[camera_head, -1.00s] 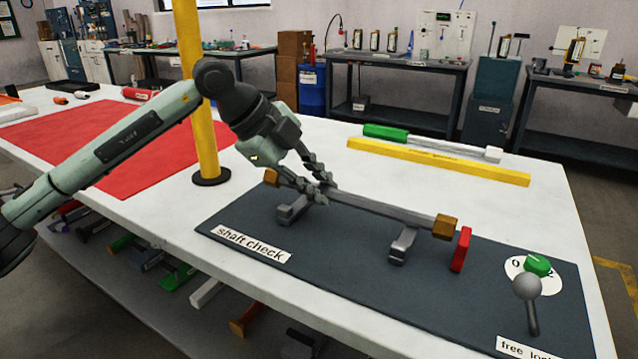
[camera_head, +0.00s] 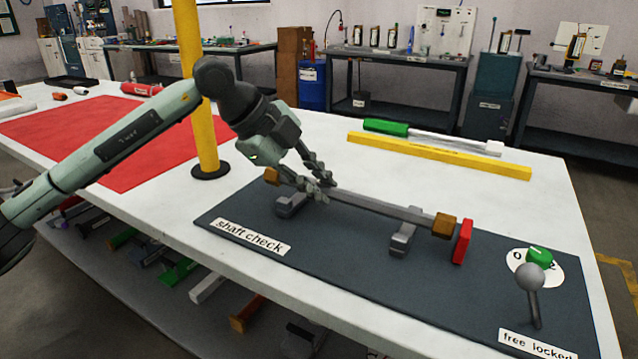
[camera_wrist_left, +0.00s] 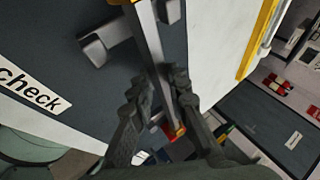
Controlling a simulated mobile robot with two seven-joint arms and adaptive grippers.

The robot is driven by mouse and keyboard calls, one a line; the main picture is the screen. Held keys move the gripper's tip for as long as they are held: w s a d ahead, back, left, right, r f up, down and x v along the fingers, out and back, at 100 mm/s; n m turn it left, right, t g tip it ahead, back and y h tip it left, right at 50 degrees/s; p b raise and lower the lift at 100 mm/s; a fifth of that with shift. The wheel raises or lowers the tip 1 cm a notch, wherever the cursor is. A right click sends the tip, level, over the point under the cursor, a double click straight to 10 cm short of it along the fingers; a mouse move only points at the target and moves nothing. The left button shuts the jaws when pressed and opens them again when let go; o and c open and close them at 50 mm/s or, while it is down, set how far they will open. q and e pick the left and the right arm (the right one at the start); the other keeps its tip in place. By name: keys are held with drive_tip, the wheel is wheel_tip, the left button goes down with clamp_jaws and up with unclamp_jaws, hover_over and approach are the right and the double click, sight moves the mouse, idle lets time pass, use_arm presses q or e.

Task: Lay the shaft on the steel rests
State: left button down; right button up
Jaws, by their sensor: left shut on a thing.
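The shaft (camera_head: 385,207) is a long grey bar with brown end blocks, lying lengthwise over the dark mat. My left gripper (camera_head: 322,184) is shut on it near its left end. The wrist view also shows the shaft (camera_wrist_left: 150,45) running between the fingers (camera_wrist_left: 157,82). The left steel rest (camera_head: 292,204) and right steel rest (camera_head: 402,240) stand beneath the bar. The shaft is very close above the rests; I cannot tell whether it touches them. A rest also shows beside the bar in the wrist view (camera_wrist_left: 98,45). My right gripper is not in view.
A red upright block (camera_head: 462,242) stands just past the shaft's right end. A grey-knobbed lever (camera_head: 531,277) and green knob (camera_head: 540,257) are at the mat's right. A yellow post (camera_head: 205,130) stands behind my left arm. A yellow bar (camera_head: 440,156) lies behind the mat.

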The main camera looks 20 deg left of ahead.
use_arm(q)
drive_tip(key=shift+f+b, duration=0.6)
drive_tip(key=shift+f, duration=0.2)
drive_tip(key=c, duration=1.4)
unclamp_jaws()
drive_tip(key=shift+f, duration=0.1)
drive_tip(key=v, duration=1.2)
